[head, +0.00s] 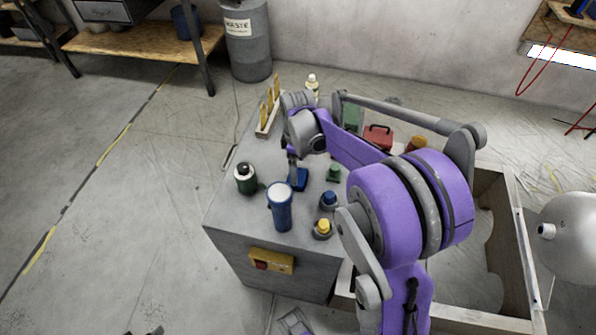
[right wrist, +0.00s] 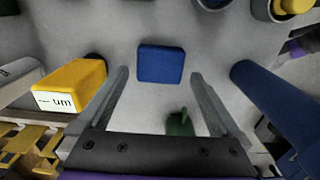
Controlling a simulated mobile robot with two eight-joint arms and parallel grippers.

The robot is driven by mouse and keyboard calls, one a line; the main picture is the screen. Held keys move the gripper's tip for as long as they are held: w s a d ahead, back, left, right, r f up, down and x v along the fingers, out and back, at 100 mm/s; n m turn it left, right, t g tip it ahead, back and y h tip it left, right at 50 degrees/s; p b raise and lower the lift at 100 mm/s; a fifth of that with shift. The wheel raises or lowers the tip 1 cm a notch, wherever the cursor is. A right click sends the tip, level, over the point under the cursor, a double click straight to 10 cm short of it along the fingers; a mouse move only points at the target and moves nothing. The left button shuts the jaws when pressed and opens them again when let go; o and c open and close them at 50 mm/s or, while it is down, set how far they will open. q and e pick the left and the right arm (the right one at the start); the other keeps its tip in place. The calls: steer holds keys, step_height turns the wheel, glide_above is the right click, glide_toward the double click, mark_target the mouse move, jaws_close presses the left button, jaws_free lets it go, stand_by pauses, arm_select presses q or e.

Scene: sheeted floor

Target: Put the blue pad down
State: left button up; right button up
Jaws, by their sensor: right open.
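The blue pad (head: 298,180) lies on the grey top of a bench (head: 232,212), behind a blue cylinder. In the right wrist view the blue pad (right wrist: 160,64) is a rounded square, just past the fingertips and centred between their lines. My right gripper (right wrist: 160,75) is open, its two fingers apart with nothing between the tips. In the head view my right gripper (head: 293,176) points down at the pad, and its fingers are partly hidden. Small dark parts at the bottom edge of the head view may belong to my left gripper; its jaws cannot be made out.
The blue cylinder (head: 281,208) and a dark green jar (head: 245,178) stand close to the pad. Yellow-topped (head: 323,228) and blue-topped (head: 328,200) pieces are to the right. A yellow-pegged rack (head: 268,118) and a red box (head: 378,136) stand further back.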

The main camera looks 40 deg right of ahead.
arm_select(q)
steer(key=shift+r+p, duration=0.4)
steer(key=shift+r, duration=0.15)
arm_select(e)
step_height(320, 180, up, 8)
steer(key=shift+s+f, duration=0.1)
